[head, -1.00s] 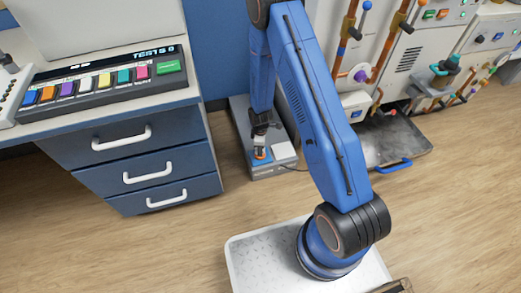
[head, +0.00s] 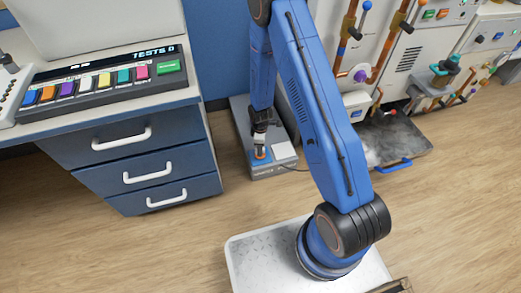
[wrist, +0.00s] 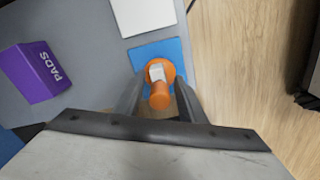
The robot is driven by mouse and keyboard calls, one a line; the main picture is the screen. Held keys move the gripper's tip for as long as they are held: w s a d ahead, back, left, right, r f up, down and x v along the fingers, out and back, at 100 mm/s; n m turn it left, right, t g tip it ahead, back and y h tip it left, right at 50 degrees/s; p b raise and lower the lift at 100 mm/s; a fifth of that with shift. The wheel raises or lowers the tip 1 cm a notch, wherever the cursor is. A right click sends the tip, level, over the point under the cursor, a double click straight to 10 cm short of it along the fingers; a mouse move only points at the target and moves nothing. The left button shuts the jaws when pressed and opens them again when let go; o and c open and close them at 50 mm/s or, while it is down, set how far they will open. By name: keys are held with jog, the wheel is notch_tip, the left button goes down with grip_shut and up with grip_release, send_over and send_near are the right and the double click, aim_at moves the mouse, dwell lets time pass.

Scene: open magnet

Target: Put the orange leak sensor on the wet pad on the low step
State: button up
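The orange leak sensor (wrist: 160,97) is a round disc with a stubby stem and a pale top patch. In the wrist view it sits over the blue wet pad (wrist: 175,50), near the pad's lower part. The pad lies on the grey low step (head: 262,173) by the blue wall, and a little of the sensor (head: 261,155) shows in the head view. My gripper (wrist: 159,88) points down at the sensor, one finger on each side. Gaps show between fingers and stem, so it looks open. The contact between sensor and pad is partly hidden.
A purple PADS box (wrist: 38,73) and a white flat piece (wrist: 143,15) are on the step beside the pad. A drawer cabinet (head: 145,165) stands to the left. A dark tray (head: 395,140) with a blue handle lies to the right. Wood floor in front is clear.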

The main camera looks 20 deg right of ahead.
notch_tip(320, 180, up, 11)
jog(key=shift+r, duration=0.1)
jog(key=s+d+r+m+t, duration=0.1)
jog(key=s+r+m, duration=0.15)
jog(key=r, duration=0.75)
jog(key=s+d+r+m, duration=0.1)
jog(key=s+r+m, duration=0.15)
jog(key=r, duration=0.75)
jog(key=s+d+r+m+t, duration=0.15)
jog(key=s+r, duration=0.25)
jog(key=r, duration=0.5)
jog(key=s+d+r+m, duration=0.1)
jog(key=s+r+m, duration=0.1)
jog(key=s+r, duration=0.3)
jog(key=s+d+r+m+t, duration=0.1)
jog(key=s+r, duration=0.4)
jog(key=s, duration=0.6)
jog(key=s+d+r+m+t, duration=0.1)
jog(key=s+r+m, duration=0.3)
jog(key=s, duration=0.4)
jog(key=shift+s+d+r, duration=0.15)
jog(key=shift+r, duration=0.5)
